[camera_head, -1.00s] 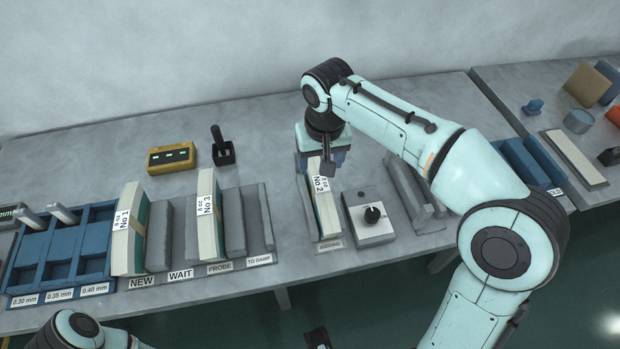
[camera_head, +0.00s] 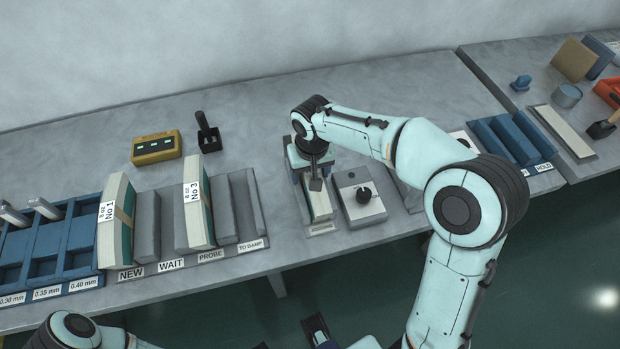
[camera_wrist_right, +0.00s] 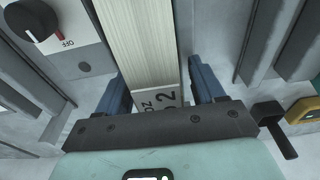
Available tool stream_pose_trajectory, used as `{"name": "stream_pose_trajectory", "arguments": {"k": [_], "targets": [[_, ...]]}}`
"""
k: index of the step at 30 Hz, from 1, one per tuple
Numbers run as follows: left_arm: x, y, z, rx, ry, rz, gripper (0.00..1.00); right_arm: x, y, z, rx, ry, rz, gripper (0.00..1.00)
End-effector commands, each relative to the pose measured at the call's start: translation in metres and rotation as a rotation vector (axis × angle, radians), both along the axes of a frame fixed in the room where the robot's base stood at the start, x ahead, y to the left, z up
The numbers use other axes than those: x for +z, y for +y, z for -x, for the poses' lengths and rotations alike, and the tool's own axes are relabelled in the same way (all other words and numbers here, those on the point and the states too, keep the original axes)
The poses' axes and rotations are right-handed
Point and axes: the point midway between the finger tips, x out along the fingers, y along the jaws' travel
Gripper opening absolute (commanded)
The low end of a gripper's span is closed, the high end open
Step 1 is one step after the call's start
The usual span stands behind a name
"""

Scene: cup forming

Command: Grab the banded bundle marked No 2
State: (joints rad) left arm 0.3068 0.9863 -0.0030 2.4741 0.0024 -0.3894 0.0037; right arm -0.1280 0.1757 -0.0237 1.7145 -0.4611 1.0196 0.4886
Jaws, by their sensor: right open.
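The banded bundle No 2 (camera_head: 317,204) is a cream stack standing in a narrow grey stand on the bench. In the right wrist view the bundle (camera_wrist_right: 143,45) shows its long cream edge and part of its white label with a "2". My right gripper (camera_wrist_right: 163,90) is open, with one blue finger on each side of the bundle near the label. A gap shows on the right side; contact on the left is unclear. In the head view my right gripper (camera_head: 308,163) covers the bundle's far end. Part of my left gripper (camera_head: 318,328) shows at the bottom edge.
Bundle No 1 (camera_head: 113,220) and bundle No 3 (camera_head: 196,205) stand in the grey rack to the left. A box with a black knob (camera_head: 360,197) stands close right of bundle No 2. A yellow meter (camera_head: 157,148) and black holder (camera_head: 208,138) are behind.

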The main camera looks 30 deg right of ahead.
Motion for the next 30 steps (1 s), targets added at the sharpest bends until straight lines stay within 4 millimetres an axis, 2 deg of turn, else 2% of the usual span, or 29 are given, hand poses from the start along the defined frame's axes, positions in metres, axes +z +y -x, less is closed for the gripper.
{"name": "stream_pose_trajectory", "arguments": {"k": [7, 13, 14, 23, 30], "targets": [[0.000, 0.000, 0.000, 0.000, -0.001, 0.000, 0.43, -0.001, 0.000, 0.000, 0.000, -0.001, 0.000, 0.68], [0.000, 0.000, 0.000, 0.000, -0.001, 0.000, 0.43, -0.001, 0.000, 0.000, 0.000, -0.001, 0.000, 0.03], [0.000, 0.000, 0.000, 0.000, -0.001, 0.000, 0.43, -0.001, 0.000, 0.000, 0.000, -0.001, 0.000, 0.00], [0.001, 0.000, 0.000, 0.000, -0.001, 0.000, 0.43, 0.002, 0.000, -0.001, 0.000, -0.004, -0.001, 0.00], [0.003, 0.000, 0.000, -0.001, 0.003, 0.000, 0.43, 0.022, 0.001, -0.002, 0.000, -0.008, -0.001, 0.00]]}}
